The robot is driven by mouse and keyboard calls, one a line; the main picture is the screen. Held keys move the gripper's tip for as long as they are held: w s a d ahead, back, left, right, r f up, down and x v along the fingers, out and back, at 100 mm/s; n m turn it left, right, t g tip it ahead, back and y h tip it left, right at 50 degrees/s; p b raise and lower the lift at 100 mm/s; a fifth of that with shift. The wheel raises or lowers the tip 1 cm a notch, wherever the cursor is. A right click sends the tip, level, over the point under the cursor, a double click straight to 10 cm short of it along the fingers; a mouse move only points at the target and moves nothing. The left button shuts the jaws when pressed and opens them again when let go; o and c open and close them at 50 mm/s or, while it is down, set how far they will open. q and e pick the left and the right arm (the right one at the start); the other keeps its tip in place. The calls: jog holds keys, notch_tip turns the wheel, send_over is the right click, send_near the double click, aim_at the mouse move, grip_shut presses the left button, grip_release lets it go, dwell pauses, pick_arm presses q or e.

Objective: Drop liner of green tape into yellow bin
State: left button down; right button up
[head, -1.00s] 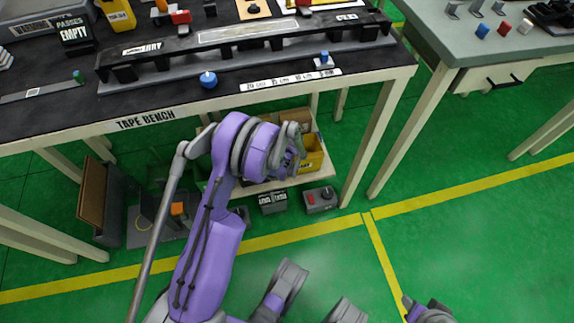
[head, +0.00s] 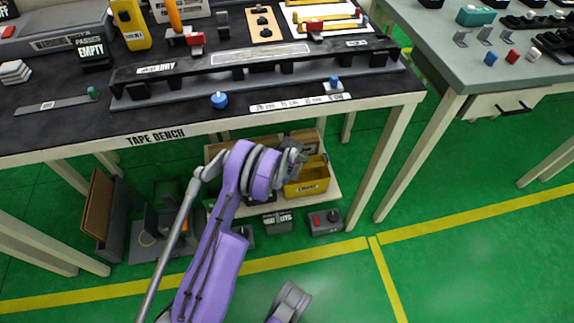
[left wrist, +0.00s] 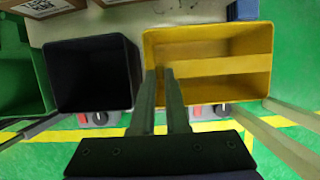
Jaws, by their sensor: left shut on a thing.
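The yellow bin (head: 308,182) stands on the low shelf under the tape bench. In the left wrist view it is the open yellow box (left wrist: 250,38), with a divider across it. My left gripper (head: 298,156) is at the bin's left side in the head view. In the left wrist view its fingers (left wrist: 165,72) are close together over the bin's left part, near the left wall. The liner between them is too thin or hidden to make out. A grey strip with a green end (head: 92,93) lies on the bench at left.
A black bin (left wrist: 92,72) stands left of the yellow bin, with a green bin (left wrist: 22,80) farther left. The bench edge (head: 200,128) overhangs the shelf. Open floor lies to the right.

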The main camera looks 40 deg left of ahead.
pick_arm(q)
jog(key=shift+f, duration=0.25)
jog(key=c, duration=0.8)
grip_release()
jog(key=shift+c, duration=0.2)
jog(key=p+v, duration=0.3)
jog(key=v, duration=0.8)
jog(key=shift+s+f, duration=0.1)
